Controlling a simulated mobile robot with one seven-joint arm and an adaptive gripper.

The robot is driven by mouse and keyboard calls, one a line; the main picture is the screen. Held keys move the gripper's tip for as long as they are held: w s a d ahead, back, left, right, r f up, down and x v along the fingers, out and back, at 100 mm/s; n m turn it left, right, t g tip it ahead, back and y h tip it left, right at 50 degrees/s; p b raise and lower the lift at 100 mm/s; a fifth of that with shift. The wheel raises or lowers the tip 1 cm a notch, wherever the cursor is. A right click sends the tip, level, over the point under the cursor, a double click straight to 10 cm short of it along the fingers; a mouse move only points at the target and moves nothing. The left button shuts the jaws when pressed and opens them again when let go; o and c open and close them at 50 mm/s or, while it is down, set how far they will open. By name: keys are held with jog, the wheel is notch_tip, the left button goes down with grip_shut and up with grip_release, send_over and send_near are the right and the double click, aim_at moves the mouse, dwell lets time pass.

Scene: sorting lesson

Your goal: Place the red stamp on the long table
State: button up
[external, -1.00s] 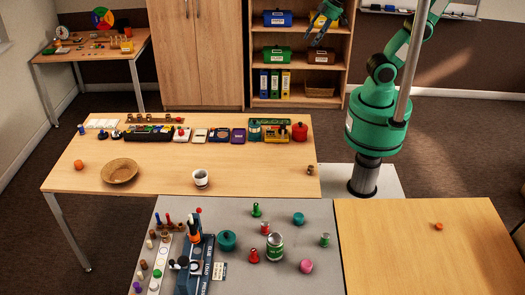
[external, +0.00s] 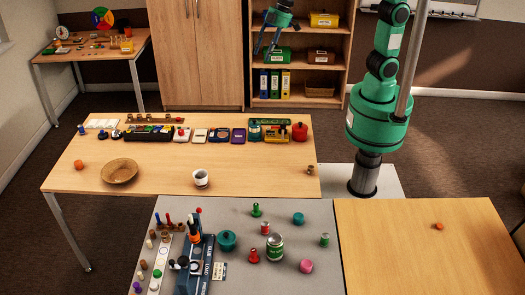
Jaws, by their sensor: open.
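A red stamp-like piece with a knob (external: 254,256) stands upright on the grey table (external: 325,212). A small red and pale cylinder (external: 265,228) stands behind it; I cannot tell its exact kind. The long wooden table (external: 230,170) lies behind the grey one. My gripper (external: 266,48) is open and empty, high up, showing in front of the bookcase and well apart from the red piece.
Green, teal and pink pieces and a green tin (external: 275,247) crowd the red piece. A blue stand (external: 193,262) is to its left. A bowl (external: 119,171) and a white cup (external: 201,178) are on the long table; its right front is mostly clear.

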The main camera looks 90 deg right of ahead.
jog(key=w+a+f+n+g+p, duration=0.1)
jog(key=w+a+f, duration=0.3)
jog(key=a, duration=0.6)
jog(key=w+a+f+n+p, duration=0.1)
jog(key=w+a+f+n, duration=0.15)
jog(key=a+f, duration=0.45)
jog(key=w+a+f+g+p, duration=0.1)
jog(key=w+a+f, duration=0.2)
jog(key=a, duration=0.9)
jog(key=s+a+f+n+p, duration=0.1)
jog(key=s+a+f, duration=0.3)
jog(key=a+f, duration=0.9)
jog(key=s+a+f+n+g+y+p, duration=0.1)
jog(key=s+a+f+n, duration=0.2)
jog(key=a+f, duration=1)
jog(key=shift+s+a+f, duration=0.35)
jog(key=shift+s+a, duration=0.2)
jog(key=shift+a, duration=0.35)
jog(key=shift+f, duration=0.1)
send_near(254, 255)
jog(key=f, duration=0.2)
jog(key=shift+w+d+f, duration=0.1)
jog(key=shift+w+f, duration=0.05)
jog(key=shift+f, duration=0.4)
jog(key=shift+w+f, duration=0.15)
jog(key=shift+f, duration=0.4)
jog(key=shift+f, duration=0.1)
